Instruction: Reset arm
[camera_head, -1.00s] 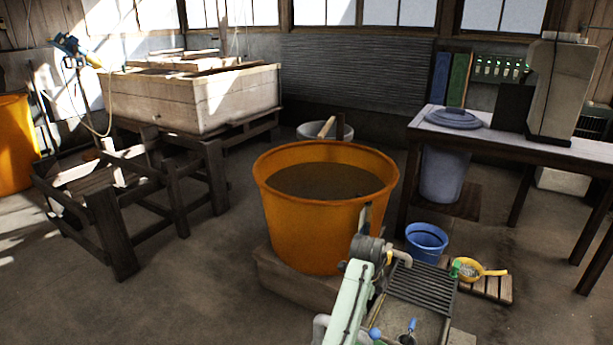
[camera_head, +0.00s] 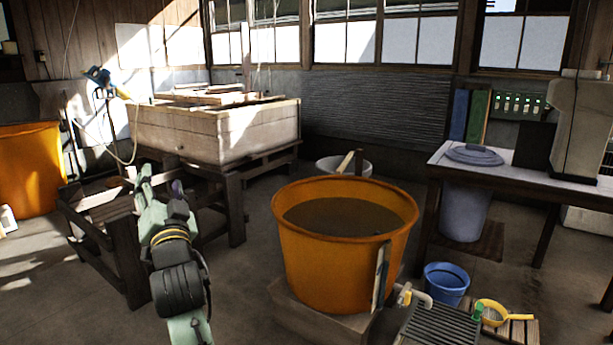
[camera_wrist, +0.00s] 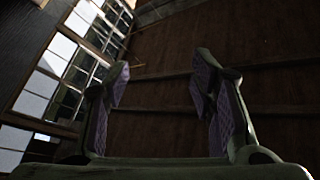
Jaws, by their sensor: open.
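My arm rises from the bottom of the head view, left of the orange tub. My gripper (camera_head: 157,182) is at its upper end, in front of the dark wooden stand. In the wrist view my gripper (camera_wrist: 160,88) shows two fingers with purple pads, spread apart with nothing between them. Beyond the fingers are dark ceiling boards (camera_wrist: 165,45) and the windows (camera_wrist: 60,85) at the left, so the wrist camera looks upward.
The orange tub (camera_head: 300,255) of dark liquid stands right of my arm. A table (camera_head: 520,180), a blue bucket (camera_head: 445,285) and a yellow ladle (camera_head: 492,314) are at the right. Bare floor (camera_head: 60,310) lies at the left.

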